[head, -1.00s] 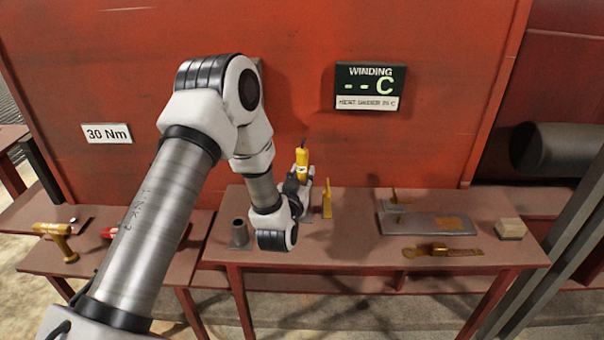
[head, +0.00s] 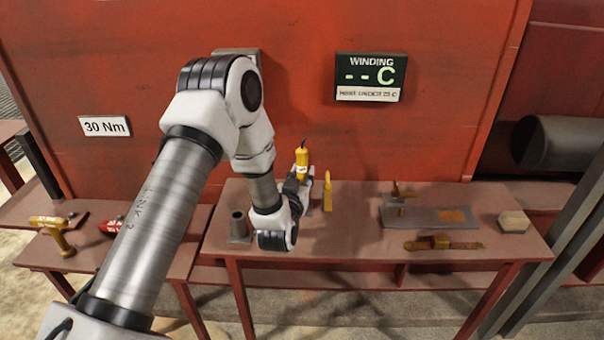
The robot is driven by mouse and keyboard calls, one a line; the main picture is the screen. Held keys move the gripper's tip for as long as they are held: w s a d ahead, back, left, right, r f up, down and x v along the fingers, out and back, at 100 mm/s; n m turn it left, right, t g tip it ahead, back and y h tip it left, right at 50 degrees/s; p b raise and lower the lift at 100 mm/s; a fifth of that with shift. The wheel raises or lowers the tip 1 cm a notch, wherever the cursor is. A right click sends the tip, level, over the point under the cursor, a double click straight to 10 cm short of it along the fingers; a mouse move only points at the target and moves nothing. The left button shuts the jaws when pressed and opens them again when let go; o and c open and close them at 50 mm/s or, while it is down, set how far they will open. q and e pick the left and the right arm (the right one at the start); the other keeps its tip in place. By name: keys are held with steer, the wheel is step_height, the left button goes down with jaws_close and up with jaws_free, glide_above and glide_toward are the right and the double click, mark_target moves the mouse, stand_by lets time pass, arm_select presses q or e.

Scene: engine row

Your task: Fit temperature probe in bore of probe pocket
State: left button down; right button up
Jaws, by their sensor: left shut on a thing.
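The temperature probe (head: 302,161), with a yellow body and a thin dark lead at its top, stands upright above the back of the middle bench. My left gripper (head: 303,181) is shut on it; the fingers are small and partly hidden by my own wrist. The probe's lower end is hidden behind the gripper. A grey upright tube on a flat foot (head: 238,226), which looks like the probe pocket, stands on the bench to the left of my wrist. Its dark bore opens upward, and the probe is apart from it. My right gripper is out of view.
A slim yellow upright piece (head: 327,192) stands just right of the gripper. A grey plate (head: 428,219), a brass-coloured tool (head: 440,243) and a pale block (head: 514,221) lie further right. A red wall carries a "WINDING -- C" display (head: 370,77). The bench's front middle is clear.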

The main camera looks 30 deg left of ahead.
mark_target(302, 148)
arm_select(q)
steer(key=shift+f+b, duration=0.4)
steer(key=shift+f, duration=0.2)
steer(key=shift+r, duration=0.1)
steer(key=shift+r+p, duration=1.65)
steer(key=shift+r, duration=0.45)
steer(key=shift+f+b, duration=1.9)
steer(key=shift+f, duration=0.3)
steer(key=c, duration=0.8)
jaws_free()
step_height(302, 148, up, 10)
steer(key=shift+r, duration=0.1)
